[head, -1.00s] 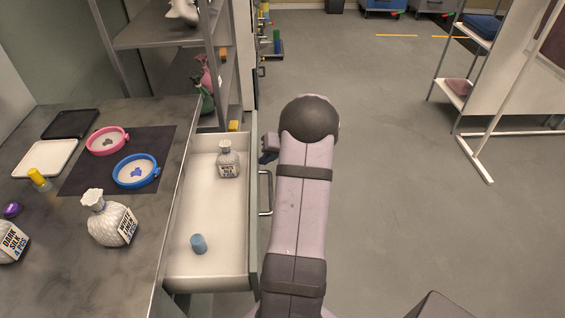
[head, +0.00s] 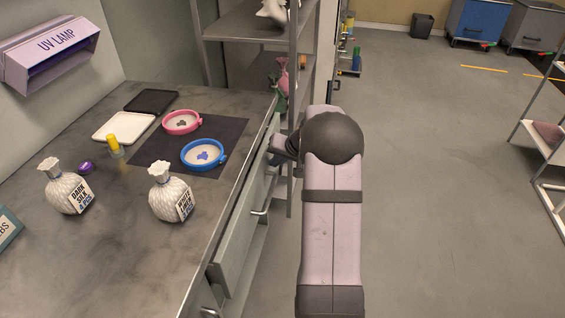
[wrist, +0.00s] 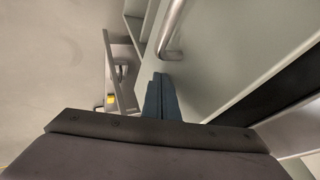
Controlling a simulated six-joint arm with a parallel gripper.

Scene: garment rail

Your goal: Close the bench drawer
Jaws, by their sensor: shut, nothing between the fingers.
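The bench drawer (head: 237,240) is pushed in under the bench top, and its inside no longer shows in the head view. Its grey-green front has a metal bar handle (head: 262,211). I cannot tell whether the front is fully flush. In the wrist view the drawer front (wrist: 215,50) is close up, with a bar handle (wrist: 173,30) near the top and a dark strip to the right. My gripper (head: 278,148) is at the front's far end, partly hidden by my arm. In the wrist view its blue fingers (wrist: 162,95) are shut and empty, close against or just before the front.
A shelf unit (head: 245,30) stands beyond the bench. The floor (head: 430,200) to the right is clear.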

